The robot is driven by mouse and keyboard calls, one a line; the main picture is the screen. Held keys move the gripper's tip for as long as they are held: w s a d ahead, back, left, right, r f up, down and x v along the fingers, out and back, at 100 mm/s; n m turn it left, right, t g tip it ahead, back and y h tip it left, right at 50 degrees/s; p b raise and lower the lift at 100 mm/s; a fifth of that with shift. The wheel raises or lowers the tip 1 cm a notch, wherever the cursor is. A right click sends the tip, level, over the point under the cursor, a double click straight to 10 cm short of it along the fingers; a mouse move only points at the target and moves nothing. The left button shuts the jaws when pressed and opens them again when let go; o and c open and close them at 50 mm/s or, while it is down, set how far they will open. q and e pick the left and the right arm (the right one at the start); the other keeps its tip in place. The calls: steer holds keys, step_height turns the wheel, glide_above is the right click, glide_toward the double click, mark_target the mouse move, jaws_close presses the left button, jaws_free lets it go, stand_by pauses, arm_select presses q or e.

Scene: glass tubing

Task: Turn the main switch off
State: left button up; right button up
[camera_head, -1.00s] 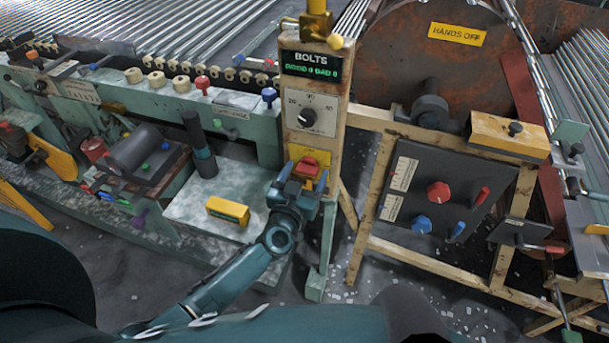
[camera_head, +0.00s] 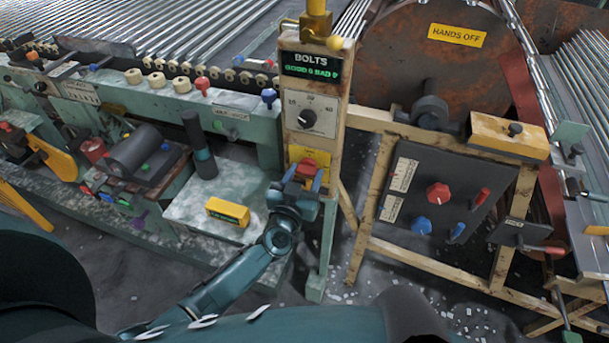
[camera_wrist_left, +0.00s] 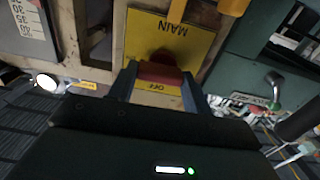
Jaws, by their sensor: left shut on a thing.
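The main switch has a red handle (camera_head: 306,170) on a yellow plate (camera_head: 318,157), low on the cream post below the dial. In the left wrist view the yellow plate (camera_wrist_left: 160,38) reads MAIN, upside down, and the red handle (camera_wrist_left: 160,73) lies between the two fingers, above an OFF label (camera_wrist_left: 157,88). My left gripper (camera_head: 303,180) is at the switch, its fingers on either side of the handle; it also shows in the left wrist view (camera_wrist_left: 158,76). It is shut on the red handle. My right gripper is not in view.
Above the switch are a dial (camera_head: 307,118) and a BOLTS display (camera_head: 311,66). A yellow box (camera_head: 228,212) lies on the bench left of my arm. A dark panel with red and blue knobs (camera_head: 437,193) stands to the right.

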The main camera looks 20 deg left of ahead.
arm_select(q)
steer(key=n, duration=0.8)
steer(key=shift+b, duration=0.3)
steer(key=n+b, duration=0.1)
steer(key=n, duration=0.4)
steer(key=shift+a+n, duration=0.15)
steer(key=shift+n, duration=0.25)
steer(key=n+b, duration=0.1)
steer(key=n, duration=0.2)
steer(key=shift+n, duration=0.4)
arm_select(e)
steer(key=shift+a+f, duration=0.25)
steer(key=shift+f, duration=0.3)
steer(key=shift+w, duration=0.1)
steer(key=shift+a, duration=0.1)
arm_select(q)
steer(key=o, duration=1)
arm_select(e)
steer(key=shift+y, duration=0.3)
